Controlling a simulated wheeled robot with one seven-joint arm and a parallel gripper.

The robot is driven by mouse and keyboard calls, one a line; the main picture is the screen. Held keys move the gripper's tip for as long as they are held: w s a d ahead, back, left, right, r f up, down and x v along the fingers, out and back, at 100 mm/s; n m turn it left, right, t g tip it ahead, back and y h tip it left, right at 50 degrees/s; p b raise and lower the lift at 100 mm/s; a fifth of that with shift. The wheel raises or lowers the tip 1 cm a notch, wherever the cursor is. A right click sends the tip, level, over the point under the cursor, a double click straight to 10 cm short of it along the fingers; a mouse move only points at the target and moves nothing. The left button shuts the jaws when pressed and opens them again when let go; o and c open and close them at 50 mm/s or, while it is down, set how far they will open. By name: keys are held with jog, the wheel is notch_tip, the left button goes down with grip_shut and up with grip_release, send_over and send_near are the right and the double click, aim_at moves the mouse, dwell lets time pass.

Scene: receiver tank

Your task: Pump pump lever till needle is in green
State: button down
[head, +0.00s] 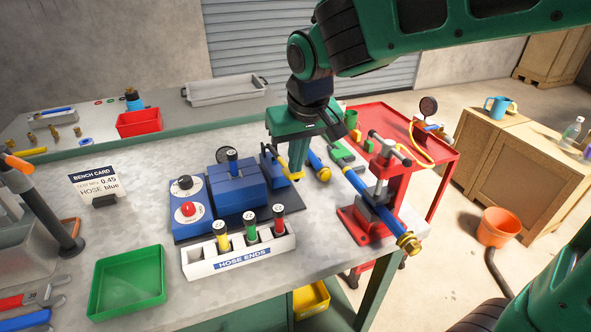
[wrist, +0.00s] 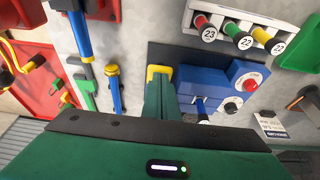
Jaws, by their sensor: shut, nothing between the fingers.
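My gripper (head: 297,176) is shut and empty. Its yellow tips hang over the bench at the right end of the blue bench unit, and they also show in the wrist view (wrist: 158,73). A dark lever with an orange end (head: 18,165) stands at the left; whether it is the pump lever I cannot tell. Another dark gauge (head: 428,106) stands on the red cart. Neither needle can be read, and no green band can be made out.
A white hose-end rack (head: 238,261) and a green tray (head: 127,283) sit at the bench front. A red vise (head: 378,190) holds a blue hose (head: 358,187) at the right. A bench card (head: 95,185) reads 0.45, hose blue. Bare bench lies left of the blue unit.

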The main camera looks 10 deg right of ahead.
jog(key=s+v, duration=0.1)
jog(key=v, duration=0.9)
jog(key=shift+s+d, duration=0.15)
jog(key=shift+s, duration=0.1)
jog(key=shift+r, duration=0.15)
dwell(0.5)
